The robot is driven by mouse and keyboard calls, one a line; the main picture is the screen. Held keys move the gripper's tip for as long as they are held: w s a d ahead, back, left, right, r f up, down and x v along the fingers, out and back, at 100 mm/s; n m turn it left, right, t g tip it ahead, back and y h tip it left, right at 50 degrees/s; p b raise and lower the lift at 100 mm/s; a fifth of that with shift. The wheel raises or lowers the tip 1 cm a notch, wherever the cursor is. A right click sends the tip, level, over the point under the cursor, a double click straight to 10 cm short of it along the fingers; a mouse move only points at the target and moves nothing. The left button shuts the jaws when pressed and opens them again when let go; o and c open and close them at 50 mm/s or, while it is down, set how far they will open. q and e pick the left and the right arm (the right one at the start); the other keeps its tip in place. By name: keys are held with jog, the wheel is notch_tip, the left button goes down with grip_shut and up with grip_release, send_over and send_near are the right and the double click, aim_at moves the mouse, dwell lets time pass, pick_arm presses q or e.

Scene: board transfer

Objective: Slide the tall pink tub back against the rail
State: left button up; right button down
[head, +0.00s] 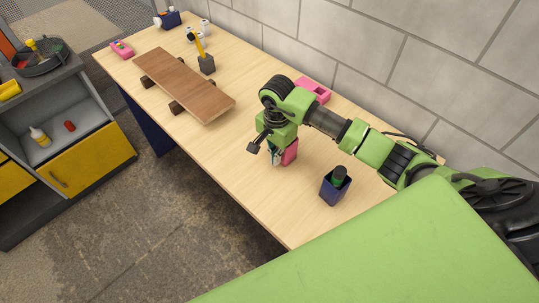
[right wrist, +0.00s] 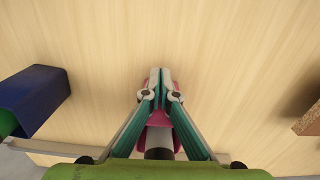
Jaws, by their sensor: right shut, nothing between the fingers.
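The tall pink tub (head: 291,152) stands on the table, partly hidden behind my right gripper in the head view. In the right wrist view, pink parts of it (right wrist: 159,118) show behind the fingers. My right gripper (head: 274,159) is shut and empty, low at the tub's left side in the head view. Its closed fingertips show in the right wrist view (right wrist: 160,74). I cannot tell whether they touch the tub. I cannot make out the rail clearly in the head view. My left gripper is not in view.
A dark blue tub (head: 334,189) with a green-topped item stands to the right. A low pink holder (head: 314,89) lies near the block wall. A brown board (head: 183,84) on dark supports lies to the left. The wooden table (head: 232,145) is bare between board and gripper.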

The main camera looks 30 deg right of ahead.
jog(key=shift+w+d, duration=0.1)
jog(key=shift+d, duration=0.15)
jog(key=shift+f, duration=0.1)
jog(key=d+b, duration=0.1)
jog(key=b, duration=0.1)
jog(key=w+d+b, duration=0.1)
jog(key=d+b, duration=0.1)
jog(key=w+d+b, duration=0.1)
jog(key=b, duration=0.1)
jog(key=shift+d+f, duration=0.25)
jog(key=shift+f, duration=0.05)
jog(key=w+d+b, duration=0.1)
jog(key=d+b, duration=0.1)
jog(key=d, duration=0.1)
jog(key=w+d+b, duration=0.1)
jog(key=d+b, duration=0.2)
jog(key=d, duration=0.1)
jog(key=w+d+b, duration=0.2)
jog(key=d, duration=0.1)
jog(key=shift+d+r, duration=0.2)
jog(key=shift+d, duration=0.15)
jog(key=shift+w+d+r, duration=0.15)
jog(key=shift+w+d, duration=0.05)
jog(key=shift+d, duration=0.3)
jog(key=shift+r, duration=0.15)
